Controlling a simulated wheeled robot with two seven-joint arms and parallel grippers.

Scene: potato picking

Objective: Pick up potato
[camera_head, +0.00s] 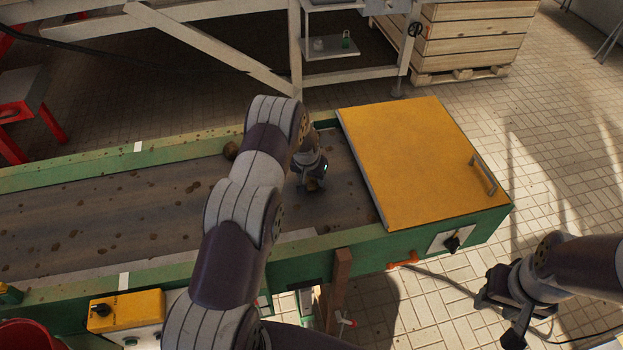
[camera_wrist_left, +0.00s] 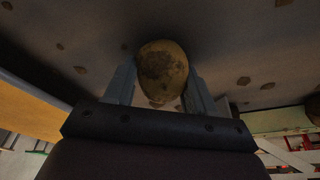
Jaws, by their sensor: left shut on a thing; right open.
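A brown-yellow potato (camera_wrist_left: 163,73) with a dark patch sits between the two fingers of my left gripper (camera_wrist_left: 160,85) in the left wrist view. The gripper is shut on it, close to the dark belt (camera_head: 110,215). In the head view my left gripper (camera_head: 313,186) points down over the belt beside the yellow cover, and the potato is mostly hidden there. My right gripper (camera_head: 508,305) is open and empty, off the belt over the tiled floor.
A yellow cover (camera_head: 425,160) closes the right end of the green-framed conveyor. A yellow control box (camera_head: 127,312) and part of a red bucket (camera_head: 28,337) are at the near left. A wooden crate (camera_head: 470,40) stands behind. Small dirt clods dot the belt.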

